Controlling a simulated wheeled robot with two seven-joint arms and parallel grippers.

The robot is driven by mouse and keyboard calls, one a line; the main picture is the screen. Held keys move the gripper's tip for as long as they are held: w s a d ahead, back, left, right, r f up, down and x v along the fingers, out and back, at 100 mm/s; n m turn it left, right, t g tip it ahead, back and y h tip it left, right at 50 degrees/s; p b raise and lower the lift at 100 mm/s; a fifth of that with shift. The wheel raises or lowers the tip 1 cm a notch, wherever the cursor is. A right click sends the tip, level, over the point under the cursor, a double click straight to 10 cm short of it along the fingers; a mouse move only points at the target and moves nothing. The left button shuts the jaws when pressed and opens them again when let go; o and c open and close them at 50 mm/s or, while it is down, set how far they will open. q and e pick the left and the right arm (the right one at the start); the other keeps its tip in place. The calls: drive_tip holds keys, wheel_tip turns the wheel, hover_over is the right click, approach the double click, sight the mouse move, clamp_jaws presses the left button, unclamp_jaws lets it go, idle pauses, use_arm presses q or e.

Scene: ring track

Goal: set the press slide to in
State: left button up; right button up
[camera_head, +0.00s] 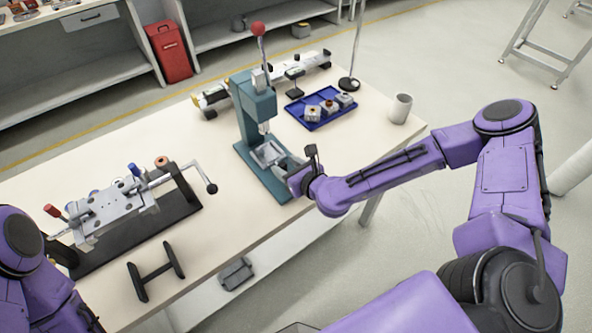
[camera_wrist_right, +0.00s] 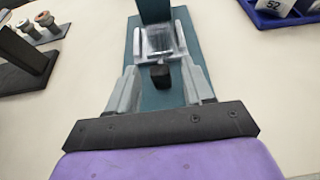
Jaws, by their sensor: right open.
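The teal press (camera_head: 252,108) stands on the table, with a red ball on its lever. Its metal slide (camera_head: 268,154) lies low on the teal base, under the ram; it also shows in the right wrist view (camera_wrist_right: 160,42). A black knob (camera_wrist_right: 160,77) sits at the near end of the slide. My right gripper (camera_head: 283,165) is at the front of the press. In the right wrist view its grey fingers (camera_wrist_right: 162,88) are open, one on each side of the knob, with gaps on both sides. My left arm shows at the lower left, its gripper out of view.
A blue tray (camera_head: 321,122) with several small blocks stands right of the press, with a grey cup (camera_head: 400,108) beyond. A crank fixture (camera_head: 112,207) stands at the left, and a black stand (camera_head: 155,271) lies at the table's front. The table between fixture and press is clear.

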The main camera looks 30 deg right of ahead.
drive_tip(key=v, duration=0.7)
drive_tip(key=shift+r, duration=0.1)
